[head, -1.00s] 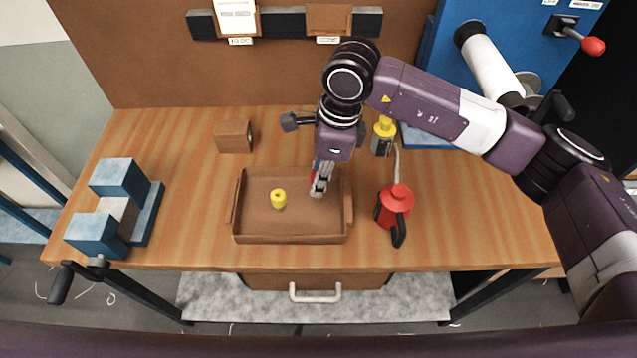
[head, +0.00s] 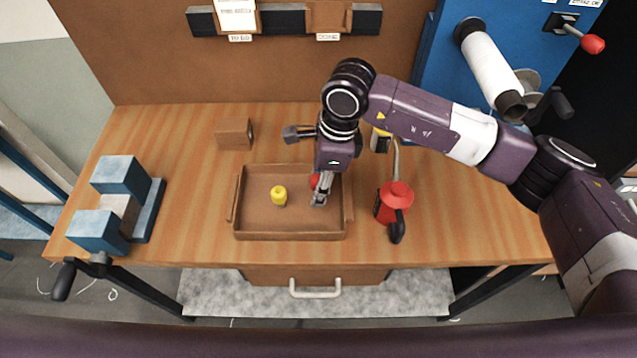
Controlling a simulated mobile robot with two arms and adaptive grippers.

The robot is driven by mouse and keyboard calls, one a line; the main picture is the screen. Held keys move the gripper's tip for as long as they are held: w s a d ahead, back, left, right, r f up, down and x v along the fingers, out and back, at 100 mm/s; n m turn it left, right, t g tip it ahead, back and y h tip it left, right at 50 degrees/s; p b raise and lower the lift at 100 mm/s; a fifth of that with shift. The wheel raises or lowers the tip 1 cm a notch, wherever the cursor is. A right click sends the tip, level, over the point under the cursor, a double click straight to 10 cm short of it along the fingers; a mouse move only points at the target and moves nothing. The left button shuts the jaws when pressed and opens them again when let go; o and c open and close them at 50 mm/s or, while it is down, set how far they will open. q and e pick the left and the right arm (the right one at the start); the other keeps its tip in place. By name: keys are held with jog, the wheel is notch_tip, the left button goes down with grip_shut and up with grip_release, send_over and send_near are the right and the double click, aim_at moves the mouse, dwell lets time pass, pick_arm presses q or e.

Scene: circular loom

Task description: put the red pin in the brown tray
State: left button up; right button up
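The brown tray (head: 240,215) lies on the wooden table, with a yellow pin (head: 279,196) standing in it left of centre. My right gripper (head: 319,199) points down over the right part of the tray. The red pin (head: 314,181) shows as a small rounded red patch at the left side of the gripper fingers, partly hidden by them. I cannot tell whether the fingers hold it or whether it rests on the tray floor. My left gripper is not in view.
A red can with a spout (head: 394,203) stands just right of the tray. A brown block (head: 234,133) stands behind the tray, and a blue-grey stand (head: 150,210) is at the left.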

jog(key=shift+r+p, duration=0.25)
jog(key=shift+p, duration=0.05)
notch_tip(320, 180, up, 12)
jog(key=d+b, duration=0.2)
jog(key=b, duration=0.2)
jog(key=shift+f+b, duration=0.2)
jog(key=shift+b, duration=0.2)
